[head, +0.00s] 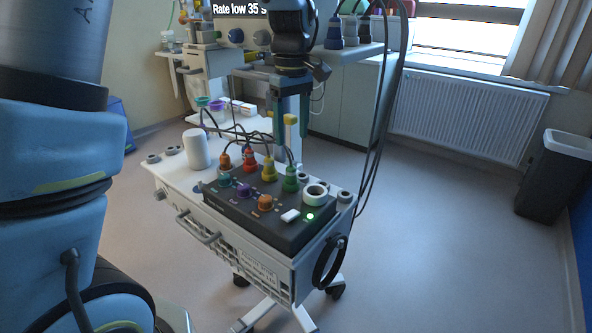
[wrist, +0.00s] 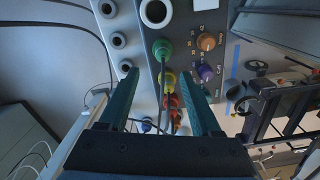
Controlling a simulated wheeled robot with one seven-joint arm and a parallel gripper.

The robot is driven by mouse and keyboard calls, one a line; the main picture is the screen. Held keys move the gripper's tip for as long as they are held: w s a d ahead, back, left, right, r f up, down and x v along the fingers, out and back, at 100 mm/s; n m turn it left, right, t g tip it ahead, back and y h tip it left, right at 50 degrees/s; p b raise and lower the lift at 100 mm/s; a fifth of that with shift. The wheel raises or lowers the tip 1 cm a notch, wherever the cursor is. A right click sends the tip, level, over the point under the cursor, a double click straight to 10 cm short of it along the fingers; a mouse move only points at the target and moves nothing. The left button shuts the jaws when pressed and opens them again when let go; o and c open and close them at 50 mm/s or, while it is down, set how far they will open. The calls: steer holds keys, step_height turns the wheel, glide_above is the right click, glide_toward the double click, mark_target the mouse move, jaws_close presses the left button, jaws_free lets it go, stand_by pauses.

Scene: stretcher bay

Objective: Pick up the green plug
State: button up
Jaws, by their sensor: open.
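The green plug (head: 290,181) stands upright in the black panel of the cart's box, at the right end of a row with yellow, red and orange plugs, with a dark cable at its top. In the wrist view the green plug (wrist: 162,49) shows beyond the fingertips, roughly in line with the gap between them. My gripper (head: 290,143) is open and empty, pointing down above the plug and apart from it. It also shows in the wrist view (wrist: 160,80), its two teal fingers spread either side of the cables.
Beside the green plug are the yellow plug (head: 269,168), red plug (head: 249,158) and a white ring (head: 315,193). Coloured knobs such as the purple one (head: 244,191) sit in front. A white cylinder (head: 196,149) stands at left. Loose cables arch behind the plugs.

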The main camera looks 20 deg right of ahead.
mark_target(291, 167)
step_height(291, 167, down, 5)
steer(key=shift+r+p, duration=0.2)
steer(key=shift+p, duration=0.15)
steer(key=shift+s+a+f+p, duration=0.15)
steer(key=shift+f+p, duration=0.45)
steer(key=shift+f, duration=0.75)
steer(key=shift+w+a+f+p, duration=0.1)
steer(key=shift+f+p, duration=0.45)
steer(key=shift+f, duration=0.8)
steer(key=shift+c, duration=0.2)
jaws_close()
